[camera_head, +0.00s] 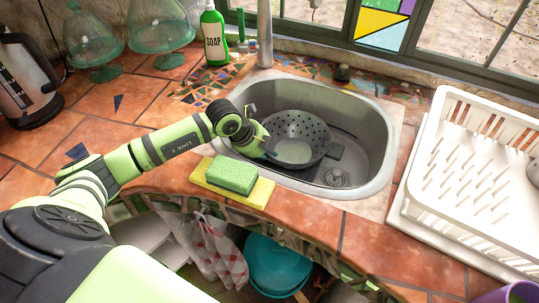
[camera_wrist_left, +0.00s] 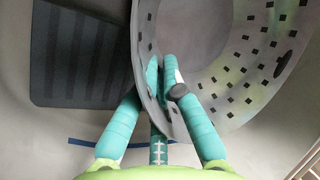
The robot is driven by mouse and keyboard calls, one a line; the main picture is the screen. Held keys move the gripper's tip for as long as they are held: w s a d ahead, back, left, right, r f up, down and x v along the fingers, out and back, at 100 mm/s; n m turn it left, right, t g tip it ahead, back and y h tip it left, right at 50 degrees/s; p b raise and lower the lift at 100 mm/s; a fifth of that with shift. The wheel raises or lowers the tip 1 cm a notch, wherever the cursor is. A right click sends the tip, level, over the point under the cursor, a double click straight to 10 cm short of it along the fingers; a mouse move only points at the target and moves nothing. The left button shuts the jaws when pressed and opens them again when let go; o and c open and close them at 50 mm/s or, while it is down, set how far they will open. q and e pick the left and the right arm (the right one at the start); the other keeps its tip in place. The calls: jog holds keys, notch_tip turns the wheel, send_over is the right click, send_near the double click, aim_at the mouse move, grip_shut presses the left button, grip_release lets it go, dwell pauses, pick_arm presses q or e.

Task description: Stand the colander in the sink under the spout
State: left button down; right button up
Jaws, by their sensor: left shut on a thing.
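The dark grey perforated colander (camera_head: 299,128) is within the outline of the sink basin (camera_head: 372,138), towards its left side. I cannot tell whether its base touches the sink floor. My left gripper (camera_head: 267,146) reaches over the sink's front left edge and is shut on the colander's rim. In the left wrist view the teal fingers (camera_wrist_left: 168,78) pinch the rim of the colander (camera_wrist_left: 225,50) from both sides. The metal tap column (camera_head: 265,35) rises behind the sink; its spout is out of view. My right gripper is not in view.
A dark ribbed mat (camera_wrist_left: 75,60) and the drain (camera_head: 335,177) lie on the sink floor. A green sponge (camera_head: 232,174) on a yellow cloth (camera_head: 255,195) sits at the front left. A white dish rack (camera_head: 460,180) stands right. A soap bottle (camera_head: 213,40) stands behind.

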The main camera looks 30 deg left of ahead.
pick_arm(q)
jog(key=c, duration=1.4)
grip_release()
jog(key=b+v, duration=0.1)
jog(key=v, duration=1.1)
jog(key=shift+b, duration=0.35)
jog(key=shift+d, duration=0.1)
